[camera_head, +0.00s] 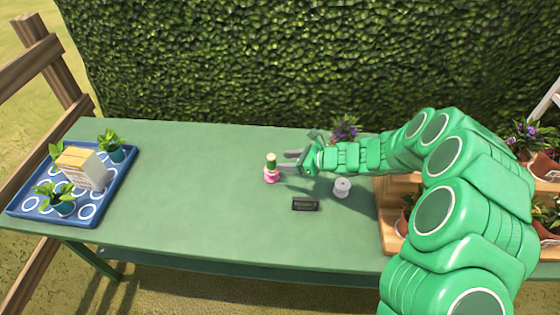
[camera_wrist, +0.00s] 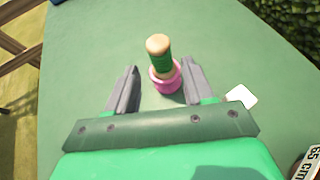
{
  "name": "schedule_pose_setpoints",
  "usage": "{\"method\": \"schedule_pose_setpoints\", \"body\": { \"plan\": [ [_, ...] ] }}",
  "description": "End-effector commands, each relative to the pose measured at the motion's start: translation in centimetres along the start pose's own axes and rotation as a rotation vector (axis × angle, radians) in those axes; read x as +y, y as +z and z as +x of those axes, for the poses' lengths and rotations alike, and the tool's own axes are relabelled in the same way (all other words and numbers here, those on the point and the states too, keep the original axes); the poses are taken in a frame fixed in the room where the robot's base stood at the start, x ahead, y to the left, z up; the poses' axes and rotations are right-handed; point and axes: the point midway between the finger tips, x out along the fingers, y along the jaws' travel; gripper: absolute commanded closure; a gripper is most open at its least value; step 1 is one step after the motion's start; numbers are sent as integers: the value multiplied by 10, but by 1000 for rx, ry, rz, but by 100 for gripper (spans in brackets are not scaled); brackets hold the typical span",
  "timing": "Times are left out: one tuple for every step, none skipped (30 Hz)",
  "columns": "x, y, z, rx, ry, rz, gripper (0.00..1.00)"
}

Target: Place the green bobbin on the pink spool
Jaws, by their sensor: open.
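The green bobbin (camera_head: 271,161) stands upright on the pink spool (camera_head: 271,176) on the green table. In the wrist view the bobbin (camera_wrist: 159,56) has a green band and a pale wooden top, and its lower end meets the pink spool (camera_wrist: 166,78). My gripper (camera_head: 288,161) is open, just to the right of the bobbin in the head view. In the wrist view its two fingers (camera_wrist: 158,82) are apart, with the spool and bobbin between and slightly beyond them. I see no finger touching either.
A white spool (camera_head: 341,187) and a dark labelled block (camera_head: 305,204) stand to the right. A blue tray (camera_head: 113,196) with potted plants and a box is at the left. A wooden shelf (camera_head: 389,222) is at the right. The table's middle left (camera_head: 190,190) is clear.

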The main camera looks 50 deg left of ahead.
Motion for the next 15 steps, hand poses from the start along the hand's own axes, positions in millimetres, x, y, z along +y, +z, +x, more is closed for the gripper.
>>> {"method": "schedule_pose_setpoints", "body": {
  "plan": [
    [-1, 0, -10, -1, -3, 0, 48],
    [-1, 1, -14, -1, -3, -1, 48],
    [-2, 1, -20, -1, -4, -1, 48],
    [-2, 1, -25, -1, -5, -2, 48],
    [-2, 1, -29, -1, -5, -3, 48],
    [-2, 2, -35, -1, -5, -3, 48],
    [-2, 2, -40, -1, -5, -4, 48],
    [-2, 2, -44, -1, -5, -4, 48],
    [-2, 2, -49, -1, -5, -3, 48],
    [-2, 1, -53, 0, -5, -3, 48],
    [-2, 1, -56, 0, -4, -3, 48],
    [-1, 1, -60, 0, -3, -3, 48],
    [-1, 1, -63, 1, -3, -3, 48],
    [-1, 0, -65, 0, -3, -2, 48],
    [-1, 0, -68, 1, -3, -2, 48]
  ]
}}
